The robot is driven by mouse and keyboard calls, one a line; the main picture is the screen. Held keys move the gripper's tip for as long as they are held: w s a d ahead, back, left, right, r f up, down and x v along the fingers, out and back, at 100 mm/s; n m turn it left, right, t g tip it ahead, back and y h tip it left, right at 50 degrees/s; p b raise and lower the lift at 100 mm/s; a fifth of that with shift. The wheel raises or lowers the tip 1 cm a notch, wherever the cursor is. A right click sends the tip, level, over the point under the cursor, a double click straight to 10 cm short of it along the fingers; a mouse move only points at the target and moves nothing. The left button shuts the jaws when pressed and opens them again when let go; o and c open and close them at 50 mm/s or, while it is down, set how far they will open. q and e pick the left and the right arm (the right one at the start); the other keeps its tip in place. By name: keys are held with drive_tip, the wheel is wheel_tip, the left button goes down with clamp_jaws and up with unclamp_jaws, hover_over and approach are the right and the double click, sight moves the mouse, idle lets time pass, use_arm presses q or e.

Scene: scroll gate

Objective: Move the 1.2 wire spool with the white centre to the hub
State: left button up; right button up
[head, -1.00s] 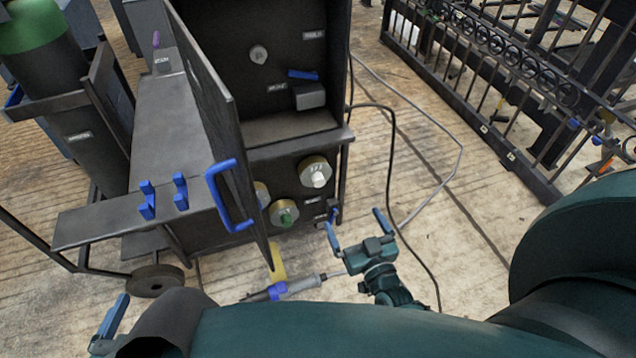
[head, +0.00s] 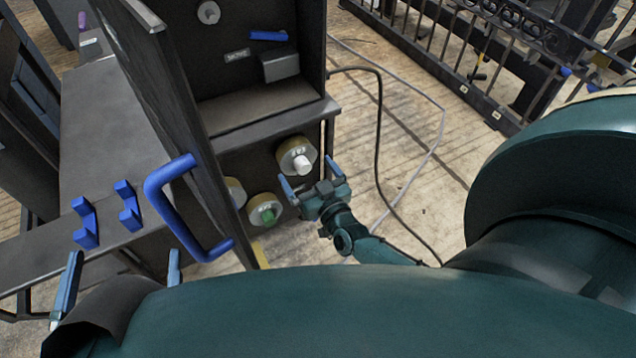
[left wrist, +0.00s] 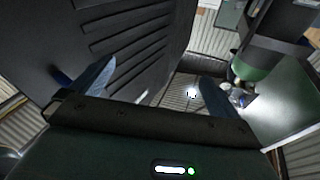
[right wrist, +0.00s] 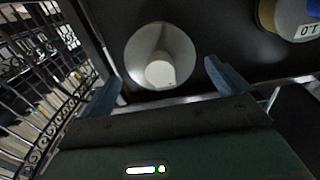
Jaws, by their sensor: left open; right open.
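The spool with the white centre (head: 286,155) is on the dark front face of the cabinet, below its open compartment. It also shows in the right wrist view (right wrist: 138,52), ahead of and between the fingers of my right gripper (right wrist: 163,82). In the head view my right gripper (head: 309,178) is open and empty, just below the spool; contact cannot be told. A round grey piece, apparently the hub (head: 208,12), is on the compartment's back wall at the top edge. My left gripper (head: 120,270) is open and empty at the lower left, left of the blue door handle.
A green-centred spool (head: 254,203) and a partly hidden spool (head: 235,190) are lower left. The open door (head: 165,100) with its blue handle (head: 158,197) stands left of the compartment. A cable (head: 379,130) runs over the floor at right, before a railing (head: 440,45).

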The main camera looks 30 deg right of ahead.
sight(300, 159)
drive_tip(key=w+b, duration=0.1)
drive_tip(key=w, duration=0.5)
drive_tip(key=shift+d+f+b, duration=0.1)
drive_tip(key=shift+d+b, duration=0.05)
drive_tip(key=shift+b, duration=0.2)
drive_tip(key=shift+w, duration=0.1)
drive_tip(key=c, duration=1.5)
drive_tip(key=o, duration=1.2)
drive_tip(key=c, duration=0.8)
drive_tip(key=shift+w+r, duration=0.1)
drive_tip(key=shift+r, duration=0.15)
drive_tip(key=shift+c, duration=0.4)
use_arm(q)
drive_tip(key=shift+w+d+h, duration=0.1)
drive_tip(key=shift+d+h, duration=0.1)
drive_tip(key=shift+h, duration=0.1)
